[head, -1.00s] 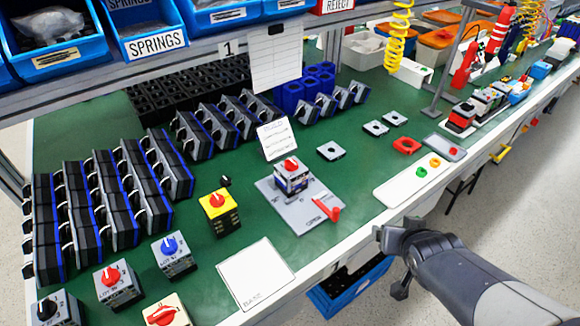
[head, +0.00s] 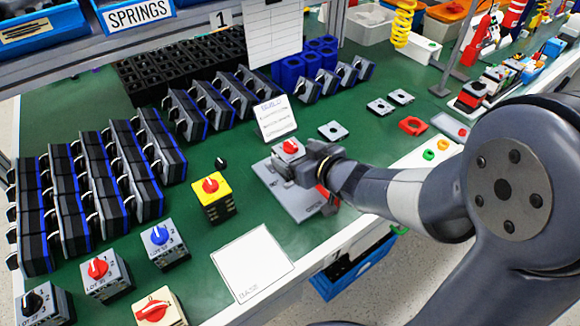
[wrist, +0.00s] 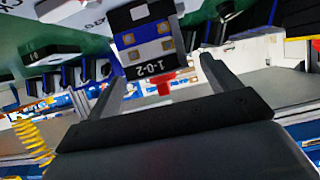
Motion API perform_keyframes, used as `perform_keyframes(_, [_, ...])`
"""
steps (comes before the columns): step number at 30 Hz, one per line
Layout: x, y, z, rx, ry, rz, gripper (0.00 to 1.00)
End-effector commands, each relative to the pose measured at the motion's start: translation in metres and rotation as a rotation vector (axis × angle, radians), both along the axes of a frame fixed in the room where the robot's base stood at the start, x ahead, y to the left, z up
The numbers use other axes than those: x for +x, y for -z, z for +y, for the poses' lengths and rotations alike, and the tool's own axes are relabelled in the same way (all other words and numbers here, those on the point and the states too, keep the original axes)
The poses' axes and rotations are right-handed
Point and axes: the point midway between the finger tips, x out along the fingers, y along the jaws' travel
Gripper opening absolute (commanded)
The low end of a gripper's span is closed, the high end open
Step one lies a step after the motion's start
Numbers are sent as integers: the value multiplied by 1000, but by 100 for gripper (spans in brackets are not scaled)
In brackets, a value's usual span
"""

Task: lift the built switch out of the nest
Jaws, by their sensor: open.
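The built switch (head: 289,149) has a red knob on top and sits upright in the nest, a grey plate (head: 297,203) on the green bench. In the wrist view the switch (wrist: 150,40) appears upside down, with a blue and grey body, a "1-0-2" label and its red knob pointing down. My gripper (head: 305,160) is at the right side of the switch, low over the plate. In the wrist view my gripper (wrist: 163,72) is open, with one finger at each side of the switch and gaps showing. A red lever (head: 326,196) on the plate is partly hidden by my gripper.
A white card (head: 275,118) stands just behind the nest. A yellow switch (head: 211,196) and grey switches stand to the left. An empty white sheet marked BASE (head: 252,262) lies at the front edge. Rows of dark parts (head: 95,185) fill the left and back.

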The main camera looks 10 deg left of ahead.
Motion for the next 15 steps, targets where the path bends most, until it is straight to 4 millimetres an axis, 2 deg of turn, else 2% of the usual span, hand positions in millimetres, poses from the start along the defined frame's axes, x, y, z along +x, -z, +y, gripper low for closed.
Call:
perform_keyframes(9, [24, 15, 29, 1, 0, 1, 84])
perform_keyframes(15, [32, 19, 39, -1, 1, 0, 84])
